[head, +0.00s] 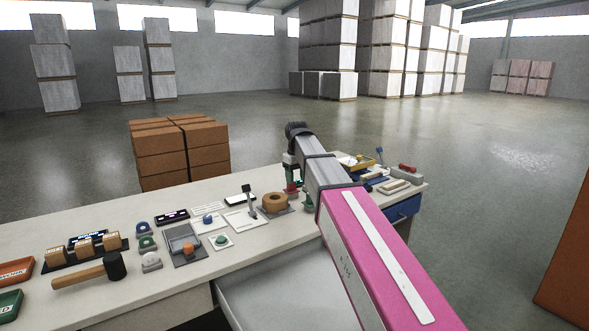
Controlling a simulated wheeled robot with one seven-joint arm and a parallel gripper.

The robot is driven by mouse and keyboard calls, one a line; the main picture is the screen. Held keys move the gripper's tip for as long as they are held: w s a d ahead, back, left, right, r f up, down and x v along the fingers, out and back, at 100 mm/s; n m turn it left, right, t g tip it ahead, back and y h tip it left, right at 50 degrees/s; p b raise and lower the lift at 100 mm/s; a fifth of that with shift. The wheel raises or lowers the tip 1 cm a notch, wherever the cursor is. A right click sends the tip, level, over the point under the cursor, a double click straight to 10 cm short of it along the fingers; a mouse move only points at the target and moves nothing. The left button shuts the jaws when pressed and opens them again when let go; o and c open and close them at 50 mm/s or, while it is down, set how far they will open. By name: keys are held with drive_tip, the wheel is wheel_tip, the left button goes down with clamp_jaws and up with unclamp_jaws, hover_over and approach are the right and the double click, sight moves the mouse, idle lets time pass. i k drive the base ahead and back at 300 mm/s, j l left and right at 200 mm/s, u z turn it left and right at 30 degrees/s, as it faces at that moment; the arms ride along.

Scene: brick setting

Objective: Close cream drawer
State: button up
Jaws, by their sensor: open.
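A pale panel (275,290) shows below the front edge of the workbench, left of my arm. It looks like part of a pulled-out drawer and may be the cream drawer. Its front and handle are not clear, and my arm covers its right side. My pink and grey arm reaches up over the bench from the lower right. My gripper (292,186) points down at the arm's far end, over the back part of the bench. It is small in the picture and partly hidden by the arm. It is open and apart from the pale panel.
A blue drawer front (403,208) is at the bench's right end. Brown boxes (180,150) stand behind the bench. The floor to the right is largely clear.

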sight(300, 288)
drive_tip(key=l, duration=0.55)
drive_tip(key=k+l, duration=0.15)
drive_tip(key=l, duration=0.95)
